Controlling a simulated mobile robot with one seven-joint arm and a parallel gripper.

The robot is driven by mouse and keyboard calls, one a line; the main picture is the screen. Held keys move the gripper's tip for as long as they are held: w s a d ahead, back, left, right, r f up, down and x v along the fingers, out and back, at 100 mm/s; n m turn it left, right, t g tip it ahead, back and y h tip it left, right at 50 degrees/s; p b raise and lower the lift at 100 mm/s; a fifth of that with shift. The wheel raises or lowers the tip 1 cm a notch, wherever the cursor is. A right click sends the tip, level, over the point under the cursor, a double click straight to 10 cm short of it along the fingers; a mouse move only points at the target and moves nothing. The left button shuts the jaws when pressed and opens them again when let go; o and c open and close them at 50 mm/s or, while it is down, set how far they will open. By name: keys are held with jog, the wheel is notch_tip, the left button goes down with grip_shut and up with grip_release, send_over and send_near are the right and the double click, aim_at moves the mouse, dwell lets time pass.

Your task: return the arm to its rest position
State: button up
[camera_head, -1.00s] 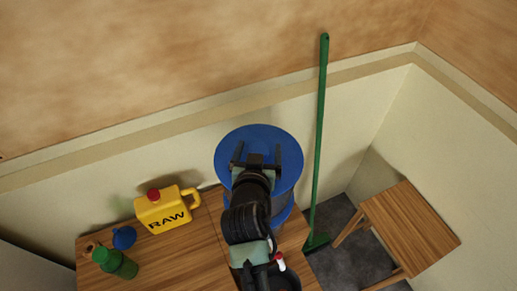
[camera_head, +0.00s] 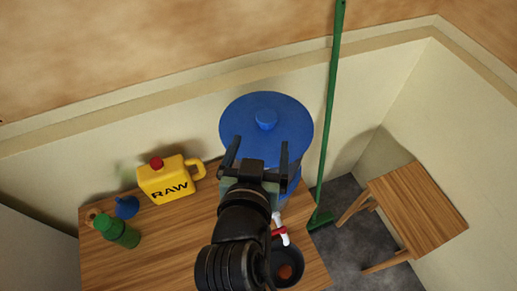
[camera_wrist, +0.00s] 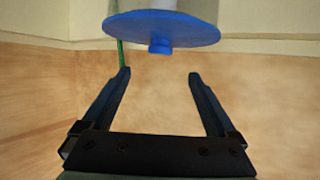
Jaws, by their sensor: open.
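My gripper (camera_head: 256,160) is open and empty, its two fingers spread apart in front of the blue lidded container (camera_head: 262,103). In the wrist view my gripper (camera_wrist: 160,75) also shows open, with nothing between the fingers. The blue lid with its knob (camera_wrist: 160,32) appears beyond the fingertips there, apart from them. My arm reaches up from the bottom of the head view and hides part of the container's body and of the table.
The wooden table (camera_head: 150,255) holds a yellow RAW jug (camera_head: 170,182), a green bottle (camera_head: 118,232), a blue funnel-like item (camera_head: 126,207) and a dark bowl (camera_head: 288,272) beneath a red-handled tap (camera_head: 281,234). A green broom (camera_head: 331,110) leans on the wall by a wooden stool (camera_head: 418,208).

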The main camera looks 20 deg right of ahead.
jog(key=shift+s+a, duration=0.15)
jog(key=shift+s, duration=0.05)
jog(key=w+a+r+n+t+y+b, duration=0.1)
jog(key=w+a+r+t, duration=0.25)
jog(key=r, duration=0.65)
jog(key=w+a+r+n+t+y, duration=0.1)
jog(key=w+a+r+t, duration=0.2)
jog(key=r, duration=0.8)
jog(key=s+a+r+n+t+y, duration=0.1)
jog(key=s+r+t, duration=0.3)
jog(key=r, duration=0.7)
jog(key=s+a+r+n+t+y+b, duration=0.1)
jog(key=s+a+r+n+t+y, duration=0.1)
jog(key=r, duration=0.9)
jog(key=s+a+t+y, duration=0.1)
jog(key=s+t, duration=0.1)
jog(key=t, duration=0.1)
jog(key=shift+s+n, duration=0.2)
jog(key=shift+n, duration=0.1)
